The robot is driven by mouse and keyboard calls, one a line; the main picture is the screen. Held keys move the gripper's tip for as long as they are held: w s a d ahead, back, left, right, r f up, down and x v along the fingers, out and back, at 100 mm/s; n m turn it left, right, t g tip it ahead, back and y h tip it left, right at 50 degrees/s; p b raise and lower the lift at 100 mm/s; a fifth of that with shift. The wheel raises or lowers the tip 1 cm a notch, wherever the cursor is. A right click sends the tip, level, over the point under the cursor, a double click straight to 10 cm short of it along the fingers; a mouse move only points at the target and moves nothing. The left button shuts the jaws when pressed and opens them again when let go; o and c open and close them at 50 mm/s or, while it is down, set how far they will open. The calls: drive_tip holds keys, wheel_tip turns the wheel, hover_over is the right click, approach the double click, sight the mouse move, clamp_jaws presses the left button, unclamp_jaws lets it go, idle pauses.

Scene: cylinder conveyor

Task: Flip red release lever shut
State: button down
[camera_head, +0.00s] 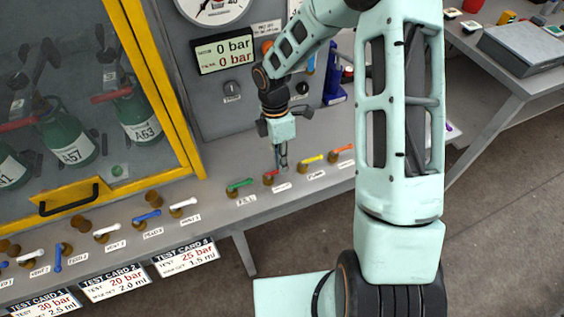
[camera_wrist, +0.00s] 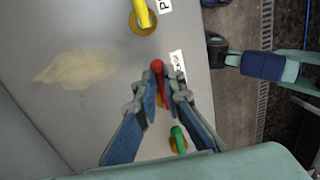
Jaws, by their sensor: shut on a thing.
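The red release lever (camera_head: 268,180) is in the row of levers on the grey bench, between the green lever (camera_head: 240,184) and the yellow lever (camera_head: 312,159). In the wrist view its red handle (camera_wrist: 157,67) sticks out beyond my fingertips, and its lower part is partly hidden between them. My gripper (camera_head: 282,165) points down at the lever, and it also shows in the wrist view (camera_wrist: 160,92), with its fingers closed around the red handle. The label (camera_wrist: 178,66) beside the lever is only partly readable.
The green lever also shows near the right finger in the wrist view (camera_wrist: 178,138). An orange lever (camera_head: 341,149) lies farther right. A yellow-framed cabinet (camera_head: 150,80) with green cylinders stands at left. Several blue and white levers line the bench front.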

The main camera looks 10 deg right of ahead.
idle(0.4)
drive_tip(key=c, duration=2)
unclamp_jaws()
drive_tip(key=r, duration=0.4)
drive_tip(key=w+r, duration=0.1)
drive_tip(key=r, duration=0.3)
drive_tip(key=w+r, duration=0.1)
drive_tip(key=r, duration=0.2)
drive_tip(key=shift+w+a+r, duration=0.15)
drive_tip(key=shift+a+r, duration=0.25)
drive_tip(key=shift+d, duration=0.15)
